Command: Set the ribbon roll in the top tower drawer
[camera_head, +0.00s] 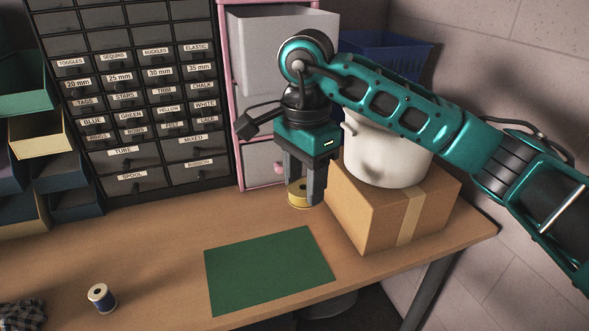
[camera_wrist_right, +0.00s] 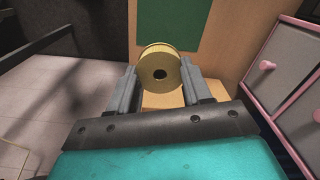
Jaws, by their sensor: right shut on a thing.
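The ribbon roll (camera_head: 298,195) is a yellow-gold roll with a dark centre hole. My right gripper (camera_head: 302,188) is shut on it, fingers pointing down, and holds it in front of the lower part of the tower. In the right wrist view the ribbon roll (camera_wrist_right: 158,52) sits between the two fingertips. The pink-framed tower (camera_head: 229,120) stands at the back of the table. Its top drawer (camera_head: 270,45) is light grey and appears pulled out; my right arm hides part of its front. My left gripper is not in view.
A cardboard box (camera_head: 375,215) carrying a white pot (camera_head: 385,160) stands right of the gripper, with a blue bin (camera_head: 400,48) behind. A labelled dark cabinet (camera_head: 140,190) is left of the tower. A green mat (camera_head: 268,270) and blue thread spool (camera_head: 101,297) lie on the table.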

